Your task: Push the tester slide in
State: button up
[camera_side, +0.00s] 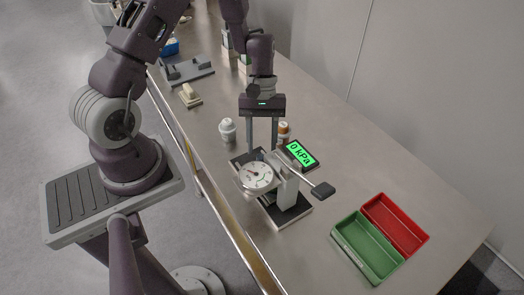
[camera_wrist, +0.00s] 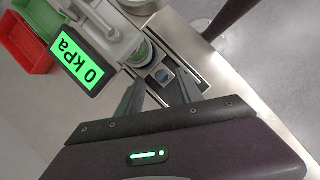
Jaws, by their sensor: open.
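The tester (camera_side: 290,196) stands on a dark base on the steel table in the side view. It has a round white gauge (camera_side: 256,177) and a lever with a dark handle (camera_side: 322,189). Its slide (camera_wrist: 163,75), a small grey block with a round top, lies on a dark base in the wrist view. My gripper (camera_side: 262,149) points down at the far end of the tester, fingers spread. In the wrist view, my gripper (camera_wrist: 161,82) is open with its fingertips near both sides of the slide; contact cannot be told. The fingers partly hide the base.
A green display (camera_side: 302,153) reading 0 kPa lies right of the tester. A white bottle (camera_side: 227,130) and an orange-banded bottle (camera_side: 283,129) stand close by my gripper. A green tray (camera_side: 345,244) and a red tray (camera_side: 412,217) lie at the near right, with bare table beyond.

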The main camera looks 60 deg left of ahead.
jog(key=v, duration=0.4)
jog(key=shift+r, duration=0.25)
